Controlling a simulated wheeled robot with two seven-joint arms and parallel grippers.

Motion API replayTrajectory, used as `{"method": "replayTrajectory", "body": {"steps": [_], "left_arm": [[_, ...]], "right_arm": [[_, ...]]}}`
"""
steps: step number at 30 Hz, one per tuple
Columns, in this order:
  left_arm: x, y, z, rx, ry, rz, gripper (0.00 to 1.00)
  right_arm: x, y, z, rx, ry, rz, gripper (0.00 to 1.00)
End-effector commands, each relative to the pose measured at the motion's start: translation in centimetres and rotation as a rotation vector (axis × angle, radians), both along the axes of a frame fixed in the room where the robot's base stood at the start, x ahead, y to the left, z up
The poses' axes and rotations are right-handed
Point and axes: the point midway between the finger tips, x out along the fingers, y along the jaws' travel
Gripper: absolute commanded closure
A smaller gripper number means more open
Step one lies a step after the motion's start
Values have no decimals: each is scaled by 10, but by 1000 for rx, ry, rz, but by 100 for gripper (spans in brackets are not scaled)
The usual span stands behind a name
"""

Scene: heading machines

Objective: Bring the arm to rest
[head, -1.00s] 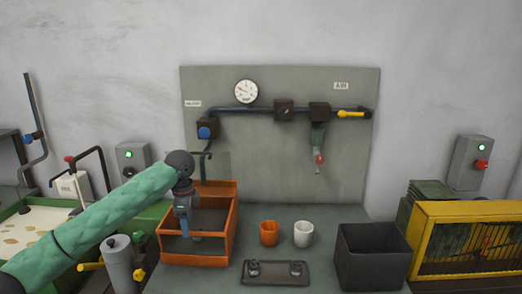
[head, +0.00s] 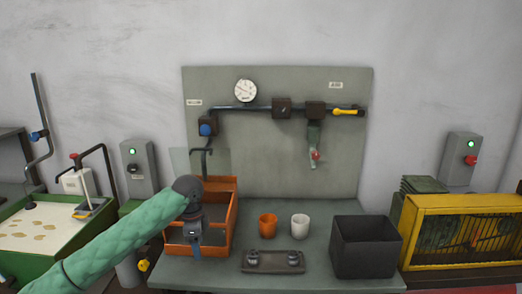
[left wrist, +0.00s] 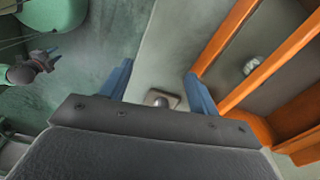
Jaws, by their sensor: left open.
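My left arm, in a green sleeve, reaches in from the lower left of the head view. My left gripper (head: 195,254) hangs in front of the orange crate (head: 232,222), over its front left part. In the left wrist view, its two blue fingers (left wrist: 158,85) are spread apart with nothing between them. A small metal piece on a square base (left wrist: 162,99) shows below and between the fingers. The orange crate's rim (left wrist: 228,38) runs along the right, with a small pale object (left wrist: 251,65) inside.
On the table stand an orange cup (head: 268,226), a white cup (head: 300,226), a dark tray (head: 273,268) with small parts and a dark grey bin (head: 366,248). A yellow cage (head: 465,207) is at the right. A green-edged basin (head: 40,265) is at the left.

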Motion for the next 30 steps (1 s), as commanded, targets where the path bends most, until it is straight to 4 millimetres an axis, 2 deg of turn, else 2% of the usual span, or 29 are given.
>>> {"method": "replayTrajectory", "body": {"steps": [9,15,24,30], "left_arm": [[-46,-43,-66,-71,-27,57,39],[-79,-66,-102,-125,-50,121,39],[-130,-88,-144,-203,-75,244,39],[-167,-94,-168,-250,-89,351,39]], "right_arm": [[-2,0,-2,-1,4,0,64],[-2,0,-1,-1,4,0,64],[-2,0,-1,-1,3,0,64],[-1,0,-1,1,2,0,64]]}}
